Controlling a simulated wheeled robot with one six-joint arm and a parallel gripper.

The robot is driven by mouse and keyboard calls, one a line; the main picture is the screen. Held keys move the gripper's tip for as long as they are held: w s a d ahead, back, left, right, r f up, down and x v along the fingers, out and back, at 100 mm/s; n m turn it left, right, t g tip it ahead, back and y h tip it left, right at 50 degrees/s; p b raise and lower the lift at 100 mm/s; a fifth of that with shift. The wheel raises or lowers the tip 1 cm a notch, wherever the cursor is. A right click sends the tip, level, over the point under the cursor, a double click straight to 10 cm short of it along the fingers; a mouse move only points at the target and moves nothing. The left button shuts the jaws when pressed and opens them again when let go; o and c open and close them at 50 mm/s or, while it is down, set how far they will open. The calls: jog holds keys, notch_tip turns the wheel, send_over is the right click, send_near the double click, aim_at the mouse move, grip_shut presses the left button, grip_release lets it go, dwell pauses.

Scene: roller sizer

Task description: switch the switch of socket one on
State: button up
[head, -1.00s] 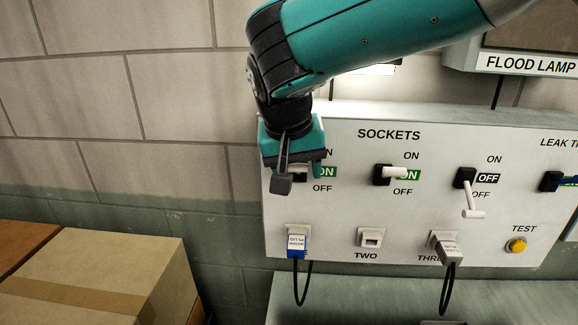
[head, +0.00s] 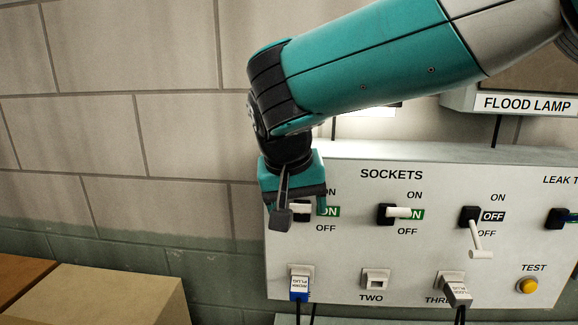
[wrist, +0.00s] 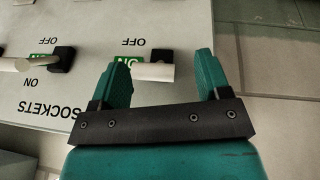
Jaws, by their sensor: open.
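The switch of socket one (head: 301,210) is on the panel's left, partly hidden by my gripper (head: 297,203). Its pale lever looks roughly level and a green ON flag (head: 330,211) shows beside it. In the wrist view, upside down, the lever (wrist: 152,73) and black base (wrist: 162,55) lie between the two teal fingers of my gripper (wrist: 160,66). The fingers are apart, one each side of the switch, with the lever's free end near or behind the left finger. I cannot tell whether they touch. A blue-ended plug (head: 299,287) sits in socket one.
Switch two (head: 400,212) has a level lever and a green ON flag. Switch three (head: 477,238) has its lever down and a black OFF flag. A yellow TEST button (head: 527,286) is at the right. A cardboard box (head: 110,298) stands at lower left.

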jog(key=p+v, duration=0.4)
jog(key=v, duration=1.2)
jog(key=shift+a+r+p, duration=0.2)
jog(key=shift+p, duration=0.2)
jog(key=shift+s, duration=0.1)
jog(key=d+f+n+b, duration=0.4)
jog(key=d+f+b, duration=0.65)
jog(key=f, duration=0.45)
jog(key=s+d+f+n+g+y+b, duration=0.1)
jog(key=s+f+y+b, duration=0.2)
jog(key=s+f, duration=0.5)
jog(key=s+d+f+n+g+y+b, duration=0.2)
jog(key=s+f+y+b, duration=0.1)
jog(key=s+f, duration=0.5)
jog(key=shift+s+f+g+b, duration=0.15)
jog(key=shift+s+g+b, duration=0.15)
jog(key=shift+s+b, duration=0.5)
jog(key=shift+s, duration=0.2)
